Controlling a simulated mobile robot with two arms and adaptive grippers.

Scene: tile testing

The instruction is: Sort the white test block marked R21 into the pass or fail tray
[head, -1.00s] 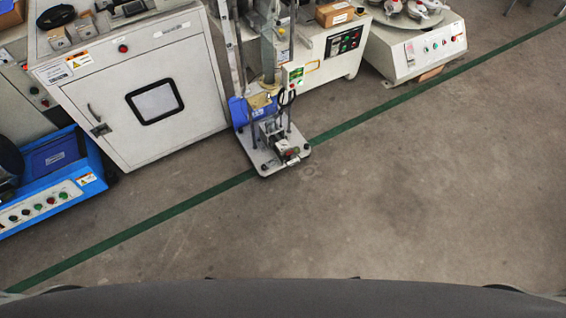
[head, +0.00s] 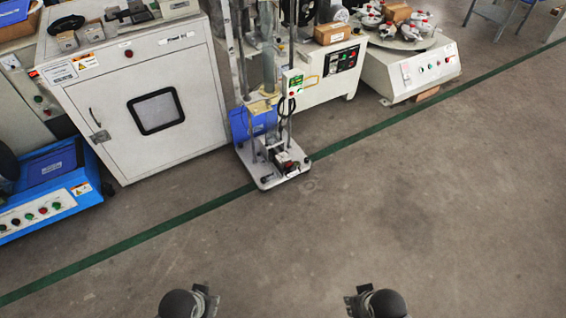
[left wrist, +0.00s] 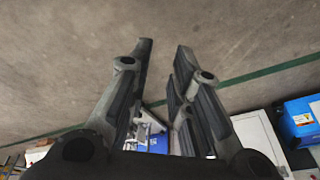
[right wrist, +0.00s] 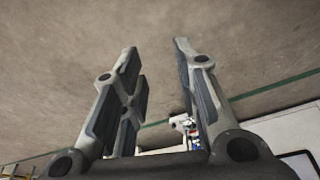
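I cannot make out a white block marked R21 or any pass or fail tray in these views. My left gripper (left wrist: 165,46) is open and empty in the left wrist view, with bare floor beyond its fingers. My right gripper (right wrist: 156,46) is open and empty in the right wrist view. In the head view, dark end parts of my left arm (head: 184,303) and right arm (head: 381,303) show at the bottom edge, over floor and far from the machines. Their fingers are not clear there.
A white cabinet (head: 195,115) with several small boxes on top stands at the back left. Right of it are a column test stand (head: 272,165) and a turntable machine (head: 420,72). A blue machine (head: 45,200) is at far left. The floor in front is clear.

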